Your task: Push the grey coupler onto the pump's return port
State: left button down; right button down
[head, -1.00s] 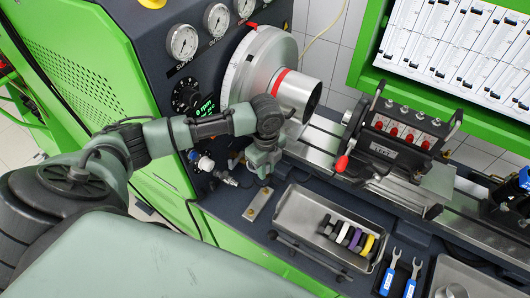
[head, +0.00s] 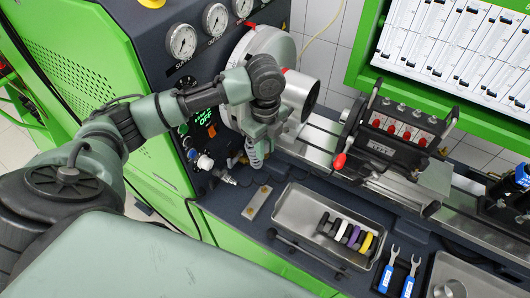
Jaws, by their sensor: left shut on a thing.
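My left gripper (head: 258,150) is in front of the round metal chuck (head: 298,95), above the bench left of the steel tray. It is shut on a small grey ribbed piece, which I take as the grey coupler (head: 254,154); the fingers and wrist hide much of it. I cannot pick out the pump's return port for certain. A dark blue unit (head: 513,186) is cut off at the right edge. My right gripper is not in view.
The steel tray (head: 285,226) holds several coloured rings. Blue-handled wrenches (head: 388,275) lie right of it. A knob and hose fitting (head: 222,177) are left of the gripper. A metal plate (head: 257,203) lies below it.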

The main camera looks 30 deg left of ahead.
aim_at(266, 142)
pick_arm(q)
notch_tip(266, 142, up, 18)
jog(key=s+d, duration=0.1)
jog(key=shift+s+d+f, duration=0.15)
jog(key=shift+s, duration=0.1)
dwell(0.5)
jog(key=shift+w, duration=0.1)
jog(key=shift+w+a+f, duration=0.2)
jog(key=shift+w+a, duration=0.15)
jog(key=shift+w, duration=0.1)
jog(key=shift+w+a+f, duration=0.2)
jog(key=shift+w+a, duration=0.1)
jog(key=shift+w, duration=0.15)
